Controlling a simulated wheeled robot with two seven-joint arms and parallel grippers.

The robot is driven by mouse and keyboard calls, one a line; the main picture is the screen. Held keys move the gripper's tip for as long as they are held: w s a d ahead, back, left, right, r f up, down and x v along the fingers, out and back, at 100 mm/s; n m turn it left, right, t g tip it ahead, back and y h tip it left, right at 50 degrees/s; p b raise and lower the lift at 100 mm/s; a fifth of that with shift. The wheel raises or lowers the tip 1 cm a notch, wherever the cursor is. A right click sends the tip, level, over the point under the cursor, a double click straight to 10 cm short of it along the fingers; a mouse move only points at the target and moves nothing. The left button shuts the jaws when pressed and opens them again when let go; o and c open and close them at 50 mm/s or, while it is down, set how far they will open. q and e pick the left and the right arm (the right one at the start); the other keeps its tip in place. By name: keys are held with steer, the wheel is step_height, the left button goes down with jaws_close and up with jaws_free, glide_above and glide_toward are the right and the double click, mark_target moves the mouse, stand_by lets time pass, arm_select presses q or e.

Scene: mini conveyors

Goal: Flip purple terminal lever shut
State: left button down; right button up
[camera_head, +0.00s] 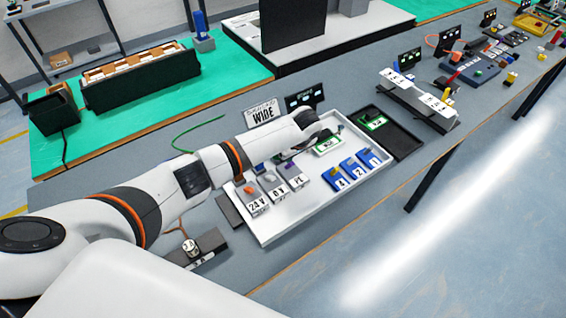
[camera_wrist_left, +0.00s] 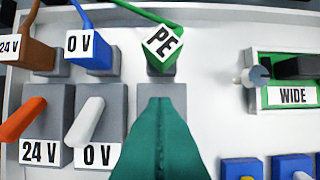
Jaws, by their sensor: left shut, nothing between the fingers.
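The PE terminal block (camera_head: 297,180) stands in the white tray, last in a row beside the 24 V block (camera_head: 257,207) and the 0 V block (camera_head: 278,194). In the left wrist view, its grey top (camera_wrist_left: 162,90) shows just beyond my left gripper (camera_wrist_left: 162,108). The teal fingers are shut together with nothing between them and cover the front of this block. The purple lever is hidden behind them there, so its angle and any contact cannot be told. The orange lever (camera_wrist_left: 22,120) and white lever (camera_wrist_left: 86,122) stand on the neighbouring blocks. My right gripper is not in view.
Brown, blue and green wire plugs, the green one labelled PE (camera_wrist_left: 163,42), line the tray's far side. The green WIDE module (camera_wrist_left: 292,96) and several blue blocks (camera_head: 353,168) stand to the right. The white tray (camera_head: 300,213) has bare floor in front.

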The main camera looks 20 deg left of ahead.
arm_select(q)
steer(key=shift+s+d+r+y+p, duration=0.25)
steer(key=shift+s+d+y+p, duration=0.05)
steer(key=shift+d+y, duration=0.1)
steer(key=shift+a+f, duration=0.1)
steer(key=shift+a, duration=0.05)
steer(key=shift+w+f, duration=0.15)
steer(key=shift+w, duration=0.05)
steer(key=shift+w+f, duration=0.2)
steer(key=shift+w, duration=0.15)
steer(key=shift+s+r, duration=0.1)
steer(key=shift+s+d+r+p, duration=0.35)
steer(key=shift+s+d+p, duration=0.05)
steer(key=shift+p, duration=0.15)
steer(key=shift+s+d, duration=0.1)
steer(key=shift+d, duration=0.1)
steer(key=shift+f, duration=0.15)
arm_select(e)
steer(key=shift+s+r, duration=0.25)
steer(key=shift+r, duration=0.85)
